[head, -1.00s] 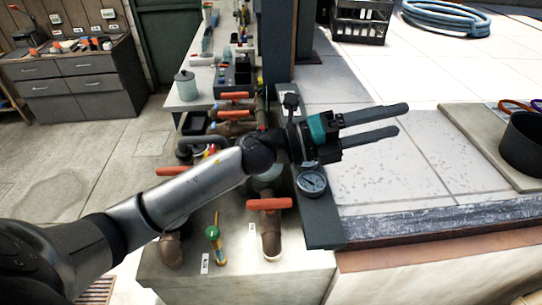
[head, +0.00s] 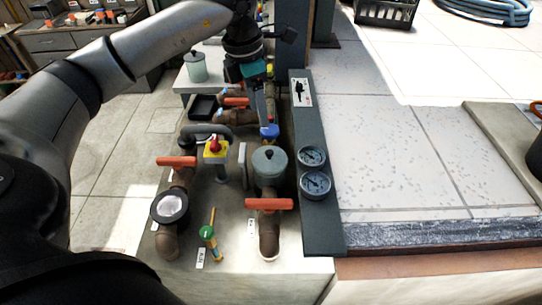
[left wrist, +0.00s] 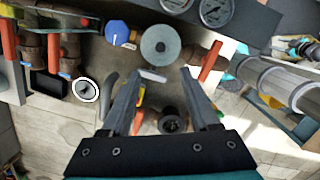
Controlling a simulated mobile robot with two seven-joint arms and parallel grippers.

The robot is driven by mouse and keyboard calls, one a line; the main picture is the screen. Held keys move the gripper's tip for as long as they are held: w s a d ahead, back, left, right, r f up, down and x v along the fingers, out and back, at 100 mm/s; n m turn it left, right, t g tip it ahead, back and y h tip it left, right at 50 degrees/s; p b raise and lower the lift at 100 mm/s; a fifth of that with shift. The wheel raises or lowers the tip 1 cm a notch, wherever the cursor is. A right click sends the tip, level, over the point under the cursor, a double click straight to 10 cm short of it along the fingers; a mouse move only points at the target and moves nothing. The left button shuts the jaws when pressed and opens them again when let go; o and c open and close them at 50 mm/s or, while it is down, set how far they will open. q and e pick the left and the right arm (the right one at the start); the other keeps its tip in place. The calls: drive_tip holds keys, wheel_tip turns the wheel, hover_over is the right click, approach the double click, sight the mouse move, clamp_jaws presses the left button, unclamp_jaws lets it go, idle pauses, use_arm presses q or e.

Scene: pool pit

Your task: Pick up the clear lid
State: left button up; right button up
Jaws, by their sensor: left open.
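A round black rim with a pale, clear-looking top, which I take for the clear lid (head: 172,207), sits on the brown pipework at the left of the concrete block. In the left wrist view, a dark round fitting (left wrist: 173,120) between and below the fingers may be the same part; I cannot tell for sure. My left gripper (head: 266,118) points down above the pipes, beyond and to the right of the lid. In the left wrist view its two fingers (left wrist: 160,73) are spread with nothing held. My right gripper is not in view.
A grey lidded pot (head: 269,163), red valve handles (head: 268,204), a yellow-and-red switch (head: 215,147) and a blue valve (head: 268,132) crowd the block. Two gauges (head: 315,184) stand on the dark panel at right.

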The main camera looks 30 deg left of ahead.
use_arm(q)
hover_over(269, 151)
drive_tip(key=s, duration=0.1)
drive_tip(key=f, duration=0.8)
drive_tip(key=shift+a+f+p, duration=0.15)
drive_tip(key=shift+a+p, duration=0.1)
drive_tip(key=shift+p, duration=0.15)
drive_tip(key=shift+w+d+f+p, duration=0.2)
drive_tip(key=shift+f+p, duration=0.1)
drive_tip(key=shift+f, duration=1.05)
drive_tip(key=shift+w+d+f+p, duration=0.15)
drive_tip(key=shift+f+p, duration=0.1)
drive_tip(key=shift+f, duration=1.05)
drive_tip(key=shift+a, duration=0.1)
clamp_jaws()
